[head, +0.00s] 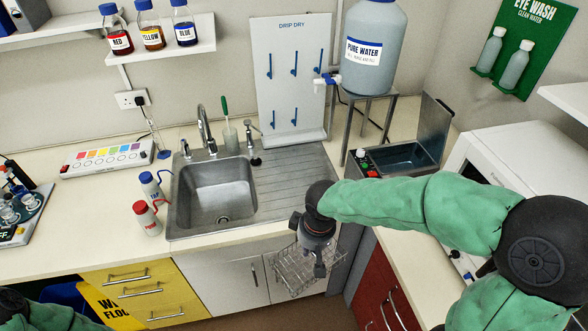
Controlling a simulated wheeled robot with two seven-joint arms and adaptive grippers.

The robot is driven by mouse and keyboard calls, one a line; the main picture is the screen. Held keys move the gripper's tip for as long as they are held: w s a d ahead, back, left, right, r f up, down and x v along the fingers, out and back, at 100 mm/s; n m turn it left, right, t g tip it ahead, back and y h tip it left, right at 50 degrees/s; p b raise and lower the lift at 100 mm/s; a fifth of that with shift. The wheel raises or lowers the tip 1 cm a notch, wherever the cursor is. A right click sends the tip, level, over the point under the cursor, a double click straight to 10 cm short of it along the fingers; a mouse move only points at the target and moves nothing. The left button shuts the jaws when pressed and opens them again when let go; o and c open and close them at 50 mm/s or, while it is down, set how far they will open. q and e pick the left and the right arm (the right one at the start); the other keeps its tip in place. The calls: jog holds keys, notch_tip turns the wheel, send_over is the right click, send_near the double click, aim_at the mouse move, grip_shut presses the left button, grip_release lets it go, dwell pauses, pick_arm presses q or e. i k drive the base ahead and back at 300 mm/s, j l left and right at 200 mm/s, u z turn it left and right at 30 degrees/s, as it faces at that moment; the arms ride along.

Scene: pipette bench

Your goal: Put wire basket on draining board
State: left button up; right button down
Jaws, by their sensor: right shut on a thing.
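The wire basket (292,272) is a silver mesh basket in front of the sink cupboards, below the counter's front edge, and it looks tilted. My right gripper (319,266) is shut on it at its right part, and the gripper hides some of the mesh. The draining board (290,180) is the ribbed steel surface to the right of the sink basin (215,192). It lies behind and above the basket, and its visible surface is mostly bare. Only a part of my left arm shows at the bottom left; its gripper is out of view.
A white drip-dry rack (291,80) with blue pegs stands at the back of the draining board. A steel water bath (408,155) and the pure water tank's stand (366,110) are to its right. Red-capped and blue-capped bottles (147,217) stand left of the sink.

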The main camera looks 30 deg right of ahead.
aim_at(300, 191)
jog(key=i+l, duration=0.2)
jog(key=i, duration=0.2)
jog(key=i+l, duration=0.2)
jog(key=i, duration=0.2)
